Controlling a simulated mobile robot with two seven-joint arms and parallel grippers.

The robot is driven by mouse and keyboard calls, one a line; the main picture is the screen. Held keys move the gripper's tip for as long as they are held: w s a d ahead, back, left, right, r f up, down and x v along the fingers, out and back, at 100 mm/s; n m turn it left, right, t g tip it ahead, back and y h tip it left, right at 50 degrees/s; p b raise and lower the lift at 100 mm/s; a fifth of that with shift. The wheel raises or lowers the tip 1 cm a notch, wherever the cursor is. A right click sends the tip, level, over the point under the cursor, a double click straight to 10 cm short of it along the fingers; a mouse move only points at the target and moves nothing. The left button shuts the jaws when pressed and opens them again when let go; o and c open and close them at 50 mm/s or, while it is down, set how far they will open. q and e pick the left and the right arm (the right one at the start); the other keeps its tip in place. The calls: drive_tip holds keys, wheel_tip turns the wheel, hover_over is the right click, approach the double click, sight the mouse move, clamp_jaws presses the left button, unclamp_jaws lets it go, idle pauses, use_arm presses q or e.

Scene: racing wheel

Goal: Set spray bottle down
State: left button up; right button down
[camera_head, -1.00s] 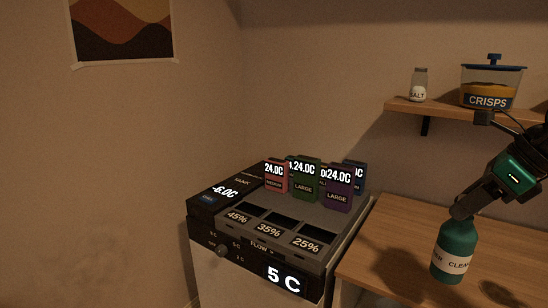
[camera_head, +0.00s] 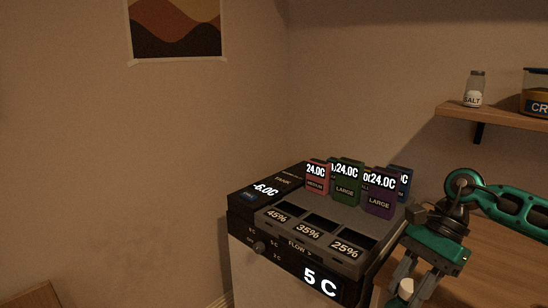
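My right gripper (camera_head: 408,288) comes in from the right and points down at the bottom edge, in front of the machine's right side. Its fingertips are cut off by the frame, so I cannot see how far apart they are. A small pale piece (camera_head: 406,286) shows between the fingers; I cannot tell whether it belongs to the spray bottle. The teal spray bottle with its white label is otherwise not visible now. My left gripper is not in view.
A black machine (camera_head: 300,235) with cartridges (camera_head: 347,181) on top stands left of my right gripper. The wooden table (camera_head: 490,262) is at lower right, partly behind my arm. A shelf (camera_head: 490,118) holds a salt jar (camera_head: 474,90) and a crisps container (camera_head: 537,92).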

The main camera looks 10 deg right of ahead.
drive_tip(key=a+f+n+g+h, duration=0.2)
drive_tip(key=a+n+g+h, duration=0.3)
drive_tip(key=a+n, duration=0.7)
use_arm(q)
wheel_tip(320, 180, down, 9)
drive_tip(key=b, duration=1)
use_arm(e)
wheel_tip(320, 180, down, 10)
drive_tip(key=d+n+h, duration=0.1)
drive_tip(key=d+n, duration=0.1)
use_arm(q)
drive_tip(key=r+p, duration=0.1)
drive_tip(key=p, duration=0.1)
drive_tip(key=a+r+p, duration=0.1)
drive_tip(key=p, duration=0.1)
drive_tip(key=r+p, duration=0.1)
drive_tip(key=p, duration=0.1)
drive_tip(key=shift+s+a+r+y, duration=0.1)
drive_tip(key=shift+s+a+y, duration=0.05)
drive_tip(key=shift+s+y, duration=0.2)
use_arm(e)
wheel_tip(320, 180, up, 6)
drive_tip(key=shift+w+t, duration=0.15)
drive_tip(key=shift+t, duration=0.15)
drive_tip(key=shift+a, duration=0.1)
